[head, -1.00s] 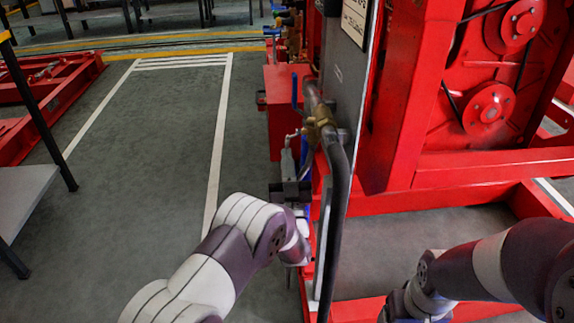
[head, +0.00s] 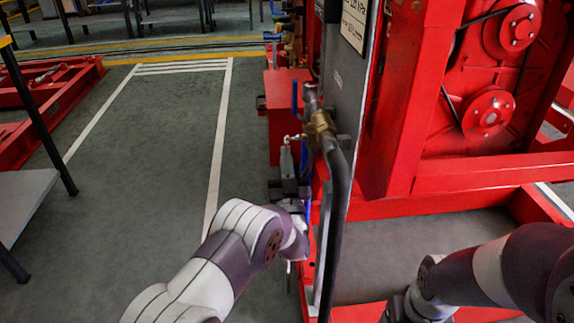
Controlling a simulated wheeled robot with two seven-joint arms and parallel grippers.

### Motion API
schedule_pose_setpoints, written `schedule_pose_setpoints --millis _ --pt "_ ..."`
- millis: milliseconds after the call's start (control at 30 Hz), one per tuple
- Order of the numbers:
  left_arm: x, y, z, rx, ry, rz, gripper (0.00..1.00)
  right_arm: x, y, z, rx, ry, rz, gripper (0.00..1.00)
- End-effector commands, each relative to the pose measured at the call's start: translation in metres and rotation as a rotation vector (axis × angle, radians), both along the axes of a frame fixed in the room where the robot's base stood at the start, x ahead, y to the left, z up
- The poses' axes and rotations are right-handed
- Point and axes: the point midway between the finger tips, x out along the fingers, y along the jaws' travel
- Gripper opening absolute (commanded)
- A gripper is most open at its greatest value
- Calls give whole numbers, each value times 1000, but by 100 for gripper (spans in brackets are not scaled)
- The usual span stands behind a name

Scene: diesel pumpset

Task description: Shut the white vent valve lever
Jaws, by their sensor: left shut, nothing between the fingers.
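My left gripper (head: 287,158) is shut and empty, with its narrow grey fingers pointing away from me along the left side of the red pumpset. A small pale lever-like part (head: 294,137) shows just beyond the fingertips. It may be the white vent valve lever, but it is too small to be sure. I cannot tell whether the fingers touch it. The valve body is not clear behind the gripper. Only a dark part of my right gripper (head: 394,311) shows at the bottom edge, and its fingers are out of sight.
A dark pipe (head: 341,185) with a brass valve (head: 322,123) runs beside the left gripper. A blue handle (head: 294,96) stands upright beyond it. A grey panel (head: 350,90) and the red frame (head: 395,150) block the right. The floor (head: 150,150) at left is open.

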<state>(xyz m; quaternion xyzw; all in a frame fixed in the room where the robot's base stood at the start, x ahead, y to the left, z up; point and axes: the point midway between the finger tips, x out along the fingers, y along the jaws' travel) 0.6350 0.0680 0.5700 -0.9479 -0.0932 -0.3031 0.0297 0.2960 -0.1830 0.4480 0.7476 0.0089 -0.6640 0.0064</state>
Motion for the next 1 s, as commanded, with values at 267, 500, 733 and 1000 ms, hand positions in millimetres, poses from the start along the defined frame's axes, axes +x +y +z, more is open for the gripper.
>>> schedule_pose_setpoints --millis 267,500,733,1000 --pt "17 4 9 0 -1 2 0 0 0 0 0 0 0 76" --pt "26 6 16 13 -70 1 0 0 0 -11 0 0 0 76" --pt "29 6 26 26 -132 1 0 0 0 -15 0 0 0 76" --pt "30 6 31 25 -131 1 0 0 0 -16 0 0 0 76"
